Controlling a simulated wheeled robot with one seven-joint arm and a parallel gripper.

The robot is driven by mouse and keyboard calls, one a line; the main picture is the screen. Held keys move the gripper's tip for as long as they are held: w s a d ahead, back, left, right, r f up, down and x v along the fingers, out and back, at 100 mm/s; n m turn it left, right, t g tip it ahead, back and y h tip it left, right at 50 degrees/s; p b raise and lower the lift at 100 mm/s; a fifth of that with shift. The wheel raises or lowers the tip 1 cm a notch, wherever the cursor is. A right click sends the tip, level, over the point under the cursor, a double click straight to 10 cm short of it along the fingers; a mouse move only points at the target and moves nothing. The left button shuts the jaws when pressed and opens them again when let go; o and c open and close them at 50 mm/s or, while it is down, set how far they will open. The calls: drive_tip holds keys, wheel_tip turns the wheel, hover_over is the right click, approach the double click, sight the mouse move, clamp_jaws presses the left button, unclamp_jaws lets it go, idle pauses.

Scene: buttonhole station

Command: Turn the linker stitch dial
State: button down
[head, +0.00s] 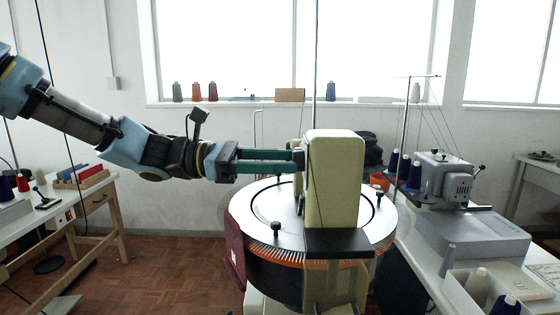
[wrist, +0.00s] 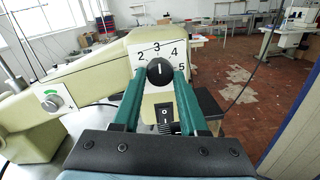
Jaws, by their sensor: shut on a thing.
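The linker stitch dial is a round black knob (wrist: 160,73) with a white pointer line, on a white plate numbered around its upper edge. The pointer stands nearly upright, close to the 3. My gripper (wrist: 159,84) has its two green fingers on either side of the knob, shut on it. In the head view my gripper (head: 294,160) reaches in from the left to the side of the pale green linker head (head: 335,180). The dial is mostly hidden there behind the fingertips.
The linker's round bed (head: 265,215) with a needle rim lies below my gripper. A black rocker switch (wrist: 165,120) sits just under the dial. A grey knob (wrist: 52,102) is on the machine at left. An overlock machine (head: 445,180) stands at right.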

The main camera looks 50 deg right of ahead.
idle(0.4)
drive_tip(key=shift+m+t+b, duration=0.5)
drive_tip(key=shift+m+b, duration=5.4)
drive_tip(key=shift+m, duration=2.7)
drive_tip(key=shift+r, duration=0.1)
drive_tip(key=shift+c, duration=2.2)
unclamp_jaws()
drive_tip(key=shift+a, duration=0.1)
